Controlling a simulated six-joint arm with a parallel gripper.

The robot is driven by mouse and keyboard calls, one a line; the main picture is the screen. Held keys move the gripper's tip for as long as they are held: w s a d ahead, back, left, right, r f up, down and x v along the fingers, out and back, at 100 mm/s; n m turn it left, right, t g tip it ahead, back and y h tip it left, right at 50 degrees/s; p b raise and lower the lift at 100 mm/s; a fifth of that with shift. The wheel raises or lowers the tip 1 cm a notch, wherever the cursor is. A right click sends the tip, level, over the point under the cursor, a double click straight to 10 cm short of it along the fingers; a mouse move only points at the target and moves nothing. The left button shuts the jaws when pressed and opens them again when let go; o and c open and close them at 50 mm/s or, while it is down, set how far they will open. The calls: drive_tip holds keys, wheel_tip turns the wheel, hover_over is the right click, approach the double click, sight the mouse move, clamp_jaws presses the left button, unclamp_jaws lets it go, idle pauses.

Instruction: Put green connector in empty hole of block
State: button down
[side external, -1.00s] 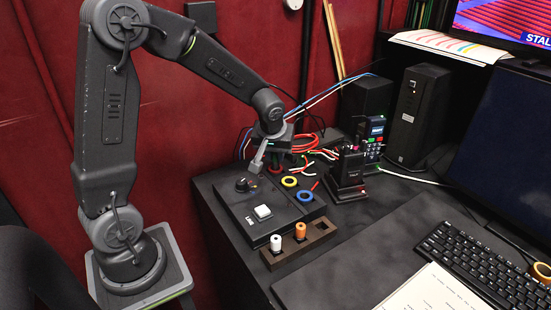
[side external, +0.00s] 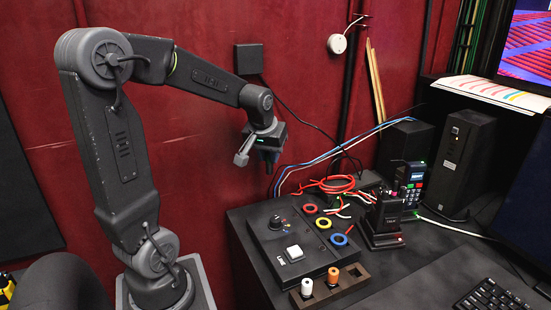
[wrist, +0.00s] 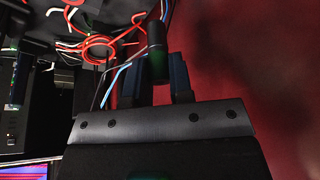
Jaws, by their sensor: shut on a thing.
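My gripper (side external: 269,160) is in the air, behind and above the back left corner of the desk, in front of the red wall. In the wrist view its blue fingers (wrist: 156,70) are shut on a dark cylinder with a green tint, the green connector (wrist: 155,48). In the side view the connector is hard to make out. The brown block (side external: 346,289) lies at the front of the desk, far below and right of my gripper. A white connector (side external: 306,287) and an orange connector (side external: 333,275) stand in it. Its right hole (side external: 352,270) looks empty.
A black control box (side external: 268,236) with a knob and white button lies behind the block. Red (side external: 310,208), yellow (side external: 323,223) and blue (side external: 338,239) rings lie beside it. Loose red cables (side external: 335,184), a dark holder (side external: 384,220) and speakers stand further back right.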

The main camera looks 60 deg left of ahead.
drive_tip(key=shift+d, duration=0.1)
drive_tip(key=shift+w+d+f, duration=1.05)
drive_tip(key=shift+d+f, duration=0.4)
drive_tip(key=shift+d, duration=3.55)
drive_tip(key=shift+w+d+f, duration=1.05)
drive_tip(key=shift+d+f, duration=0.4)
drive_tip(key=shift+d, duration=3.55)
drive_tip(key=shift+w+d+f, duration=1.05)
drive_tip(key=shift+d+f, duration=0.4)
drive_tip(key=shift+d, duration=3.55)
drive_tip(key=shift+f, duration=1.65)
drive_tip(key=c, duration=0.8)
unclamp_jaws()
drive_tip(key=shift+r, duration=0.15)
